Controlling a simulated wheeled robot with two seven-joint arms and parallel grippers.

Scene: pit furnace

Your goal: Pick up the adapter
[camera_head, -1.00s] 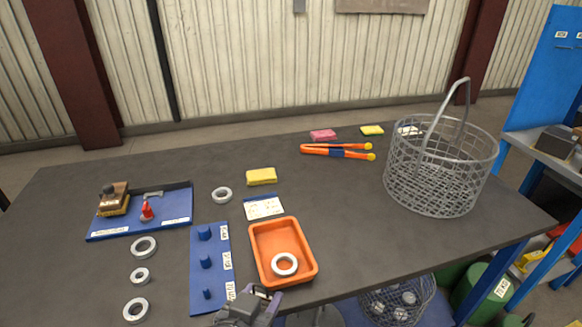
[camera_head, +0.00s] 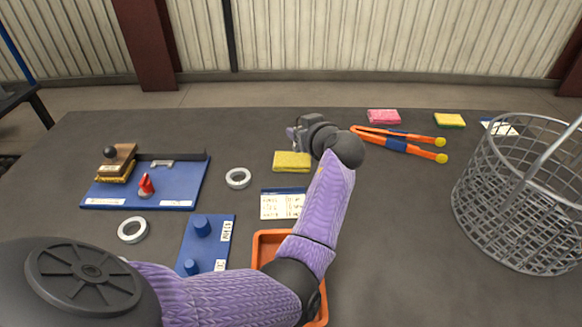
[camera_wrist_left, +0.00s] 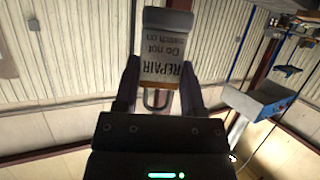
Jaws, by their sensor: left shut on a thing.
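My left gripper (camera_head: 300,134) reaches across the table on its purple arm and is just above or beside the yellow sponge. In the left wrist view, a grey piece (camera_wrist_left: 162,60) printed "REPAIR Do not…" stands between the fingers of my left gripper (camera_wrist_left: 158,75), with a small metal loop (camera_wrist_left: 155,98) below it. The fingers are shut on this piece; I cannot tell whether it is the adapter. Light grey rings (camera_head: 238,178) and (camera_head: 132,230) lie flat on the table. The orange tray (camera_head: 268,240) is mostly hidden by my arm. My right gripper is out of view.
A wire basket (camera_head: 520,200) stands at the right. A blue tool board (camera_head: 175,188) and a blue peg board (camera_head: 207,248) are left. The right front table is clear.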

